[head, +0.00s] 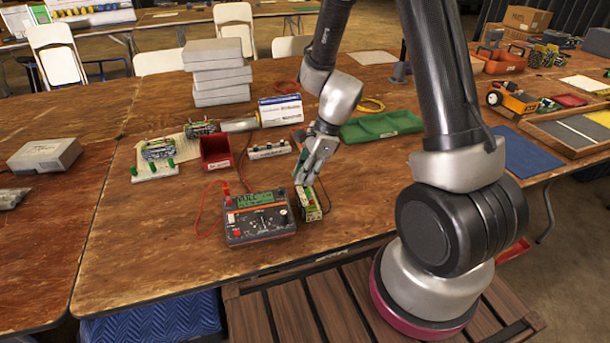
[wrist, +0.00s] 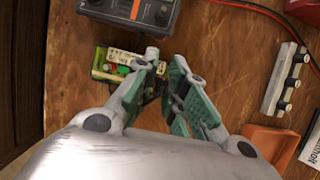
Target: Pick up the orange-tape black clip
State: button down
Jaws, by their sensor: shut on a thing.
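My gripper (head: 303,180) reaches down to the table just right of the multimeter. In the wrist view its green-padded fingers (wrist: 165,66) are close together around a small dark piece, which I take to be the black clip; it is mostly hidden and I cannot make out its orange tape. A small green circuit board (head: 311,205) with a pale label lies beside the meter, and it also shows in the wrist view (wrist: 106,72) at the left finger. I cannot tell whether the clip touches the board. A black lead curves near the gripper.
The multimeter (head: 260,228) stands close left, with a red lead looping beside it. A red bin (head: 216,155), a white terminal strip (head: 268,151) and a green tray (head: 381,127) are farther back. The table's front left is clear.

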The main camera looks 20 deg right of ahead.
notch_tip(320, 180, up, 10)
dwell(0.5)
jog(key=a, duration=0.2)
jog(key=a+f, duration=0.1)
jog(key=a, duration=0.2)
jog(key=s+a, duration=0.1)
jog(key=a, duration=0.1)
jog(key=shift+a+f, duration=0.2)
jog(key=shift+f, duration=0.05)
jog(key=shift+f, duration=0.1)
jog(key=shift+f, duration=3.45)
